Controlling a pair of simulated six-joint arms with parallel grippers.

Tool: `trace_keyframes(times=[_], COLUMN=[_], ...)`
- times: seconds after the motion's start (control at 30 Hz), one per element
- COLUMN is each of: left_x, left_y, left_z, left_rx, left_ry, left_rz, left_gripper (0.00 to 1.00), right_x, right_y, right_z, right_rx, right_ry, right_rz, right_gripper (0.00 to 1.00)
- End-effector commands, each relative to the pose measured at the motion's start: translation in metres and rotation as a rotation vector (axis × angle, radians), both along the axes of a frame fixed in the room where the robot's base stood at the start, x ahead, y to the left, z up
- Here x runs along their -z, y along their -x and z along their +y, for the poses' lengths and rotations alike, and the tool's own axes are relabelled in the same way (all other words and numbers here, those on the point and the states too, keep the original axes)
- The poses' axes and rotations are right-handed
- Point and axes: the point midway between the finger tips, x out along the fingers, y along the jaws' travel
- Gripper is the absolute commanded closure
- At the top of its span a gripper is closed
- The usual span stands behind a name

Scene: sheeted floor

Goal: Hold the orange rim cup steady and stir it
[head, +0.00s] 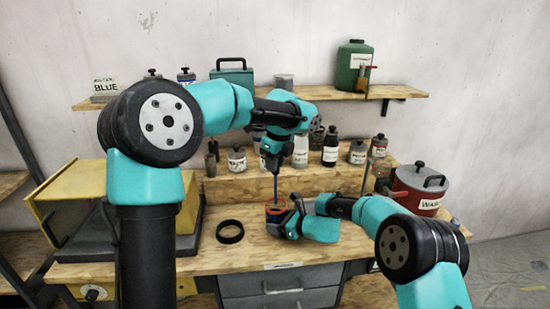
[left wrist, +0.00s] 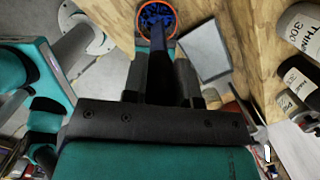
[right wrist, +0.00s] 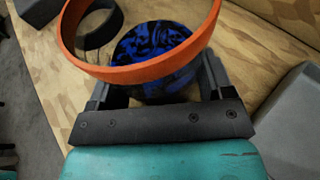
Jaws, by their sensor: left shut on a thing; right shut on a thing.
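The orange rim cup (head: 275,209) stands at the front of the wooden bench. Its orange rim (right wrist: 140,72) and mottled blue-black inside (right wrist: 155,45) show large in the right wrist view. My right gripper (head: 290,217) is shut on the cup from the right side. My left gripper (head: 275,158) is above the cup, shut on a thin dark blue stirring stick (head: 275,187) that points down, nearly upright. In the left wrist view the stick (left wrist: 158,70) runs toward the cup (left wrist: 158,12). Its lower end overlaps the cup's mouth; how deep it reaches cannot be told.
A black ring (head: 230,231) lies left of the cup. A yellow box (head: 85,205) stands at the left and a red lidded pot (head: 419,187) at the right. Labelled bottles (head: 330,148) line the step behind. A drawer unit (head: 282,285) is below the bench front.

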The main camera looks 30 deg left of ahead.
Motion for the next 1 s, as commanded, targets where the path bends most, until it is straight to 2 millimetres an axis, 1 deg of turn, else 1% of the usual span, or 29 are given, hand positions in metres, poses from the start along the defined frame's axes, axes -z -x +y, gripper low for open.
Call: trace_keyframes(times=[1.0], left_x=[0.064], left_y=[0.0], left_z=[0.0], left_rx=[0.001], left_ry=[0.0], left_rz=[0.002], left_gripper=[0.95], right_x=[0.0], right_y=[0.0], right_z=[0.0], right_rx=[0.0], right_ry=[0.0], right_rz=[0.0], right_gripper=[0.51])
